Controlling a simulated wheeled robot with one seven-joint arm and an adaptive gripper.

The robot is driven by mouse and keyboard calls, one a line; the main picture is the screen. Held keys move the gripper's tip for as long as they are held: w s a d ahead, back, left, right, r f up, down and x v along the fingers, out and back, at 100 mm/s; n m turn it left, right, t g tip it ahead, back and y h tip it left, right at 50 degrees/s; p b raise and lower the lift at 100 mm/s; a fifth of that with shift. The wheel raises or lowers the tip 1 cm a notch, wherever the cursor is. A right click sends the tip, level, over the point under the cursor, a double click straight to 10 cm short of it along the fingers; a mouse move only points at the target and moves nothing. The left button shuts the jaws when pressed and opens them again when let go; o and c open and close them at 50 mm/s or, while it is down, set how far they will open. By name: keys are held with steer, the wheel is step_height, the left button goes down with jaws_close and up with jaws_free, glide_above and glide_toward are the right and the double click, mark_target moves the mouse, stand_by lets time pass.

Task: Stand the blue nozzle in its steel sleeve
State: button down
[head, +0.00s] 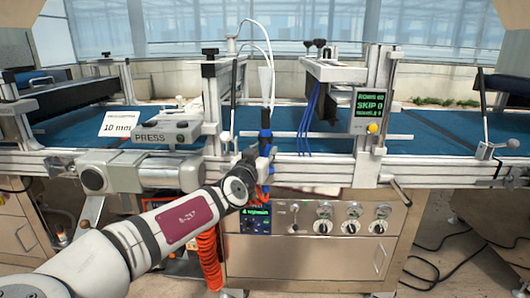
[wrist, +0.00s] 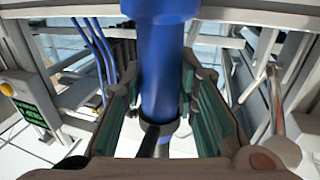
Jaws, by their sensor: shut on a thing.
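The blue nozzle (wrist: 163,65) stands roughly upright between the two green-padded fingers of my gripper (wrist: 162,100) in the wrist view. In the head view the blue nozzle (head: 266,119) shows above my gripper (head: 262,160), in front of the machine's front rail. My gripper is shut on the nozzle. A dark ring (wrist: 177,127) surrounds the nozzle's lower end in the wrist view. I cannot make out the steel sleeve for certain, nor whether the nozzle's lower end touches it.
A white cone with hoses (head: 265,82) rises above the nozzle. Blue cables (head: 309,118) hang to its right. A frame with a SKIP display (head: 370,104) stands farther right, and a PRESS unit (head: 168,133) stands left. A control panel (head: 338,222) lies below the rail.

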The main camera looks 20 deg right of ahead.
steer(key=shift+f, duration=0.25)
steer(key=c, duration=1.2)
jaws_free()
